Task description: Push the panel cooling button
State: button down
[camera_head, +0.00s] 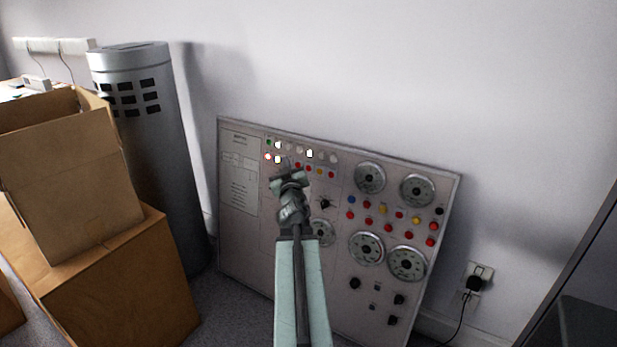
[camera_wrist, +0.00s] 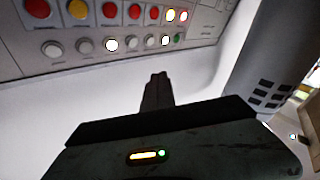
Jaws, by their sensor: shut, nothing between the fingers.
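A pale grey control panel (camera_head: 243,238) leans against the wall, with rows of buttons, lamps, round dials and knobs. My gripper (camera_head: 287,166) is shut and empty, its tip in front of the upper-left button rows. I cannot tell whether it touches the panel. In the wrist view my gripper's closed fingers (camera_wrist: 158,78) point toward the panel edge. There, a row of white lamps (camera_wrist: 112,45) runs beside a row of red and yellow buttons (camera_wrist: 110,12). The labels are too small to read, so I cannot tell which is the cooling button. My gripper partly hides the panel.
A tall grey cylinder (camera_head: 150,150) with dark vents stands left of the panel. An open cardboard box (camera_head: 70,180) sits on a wooden crate (camera_head: 120,285). A wall socket with a plug (camera_head: 476,282) is at the right. A dark cabinet edge (camera_head: 580,280) stands at far right.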

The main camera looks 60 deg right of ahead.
aim_at(310, 153)
jog(key=shift+t, duration=0.4)
jog(key=shift+s+d+f+b, duration=0.3)
jog(key=shift+d, duration=1.3)
jog(key=shift+s+d+f+b, duration=0.3)
jog(key=shift+s+d, duration=0.05)
jog(key=shift+d, duration=1.25)
jog(key=shift+s+d+f+b, duration=0.3)
jog(key=shift+d, duration=1.3)
jog(key=shift+d, duration=0.1)
jog(key=shift+d+f, duration=0.1)
jog(key=shift+d, duration=0.2)
jog(key=shift+d, duration=0.4)
jog(key=shift+a, duration=0.8)
